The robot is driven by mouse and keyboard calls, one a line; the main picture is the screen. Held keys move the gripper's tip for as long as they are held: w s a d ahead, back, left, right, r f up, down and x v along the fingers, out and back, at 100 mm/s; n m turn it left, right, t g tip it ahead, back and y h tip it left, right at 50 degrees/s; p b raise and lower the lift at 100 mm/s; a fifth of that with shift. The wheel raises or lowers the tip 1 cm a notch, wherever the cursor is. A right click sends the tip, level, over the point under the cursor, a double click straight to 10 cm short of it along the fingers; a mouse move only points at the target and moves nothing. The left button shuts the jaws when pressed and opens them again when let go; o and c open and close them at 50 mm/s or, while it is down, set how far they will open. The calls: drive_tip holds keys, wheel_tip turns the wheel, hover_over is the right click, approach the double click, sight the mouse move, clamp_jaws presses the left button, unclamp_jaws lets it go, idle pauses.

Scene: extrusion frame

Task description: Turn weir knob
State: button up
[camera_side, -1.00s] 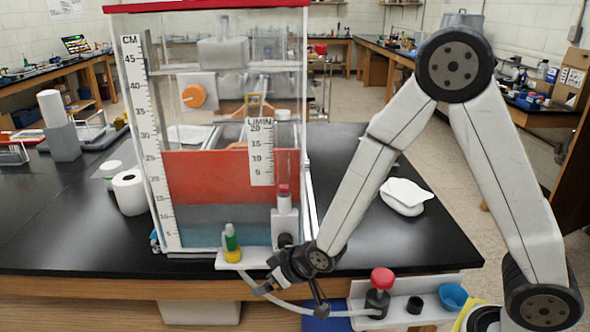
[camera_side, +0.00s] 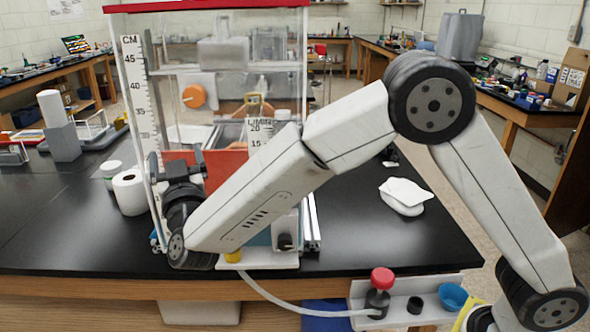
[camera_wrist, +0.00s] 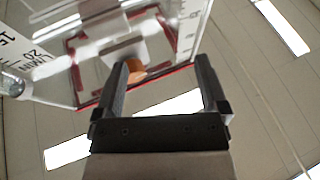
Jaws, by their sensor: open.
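The orange weir knob (camera_side: 194,96) sits on a pale square plate on the front of the clear tank (camera_side: 230,50). My gripper (camera_side: 178,160) is below it and slightly left, in front of the tank, with its fingers pointing up. In the wrist view the knob (camera_wrist: 136,68) shows beyond the open fingers, nearer the left finger and partly hidden by it. My gripper (camera_wrist: 161,68) is open and empty, apart from the knob.
My forearm crosses in front of the tank's lower part and hides most of the flow scale (camera_side: 258,132). A red knob (camera_side: 382,278) on a white shelf stands at the front right. A paper roll (camera_side: 129,192) stands left of the tank.

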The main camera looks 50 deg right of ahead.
sight(193, 99)
drive_tip(key=s+r+m+g+h, duration=0.3)
drive_tip(key=r+m+g+h, duration=0.1)
drive_tip(key=r+m+h, duration=0.1)
drive_tip(key=shift+d+r+g+h, duration=0.3)
drive_tip(key=shift+d+r+h, duration=0.2)
drive_tip(key=shift+h, duration=0.6)
drive_tip(key=shift+w+r, duration=0.1)
drive_tip(key=shift+x, duration=3.7)
clamp_jaws()
drive_tip(key=shift+m+g+h, duration=0.4)
drive_tip(key=shift+m+g, duration=0.15)
drive_tip(key=shift+m, duration=0.8)
drive_tip(key=shift+m+g+h, duration=0.4)
drive_tip(key=shift+m+g, duration=0.15)
drive_tip(key=shift+m, duration=0.8)
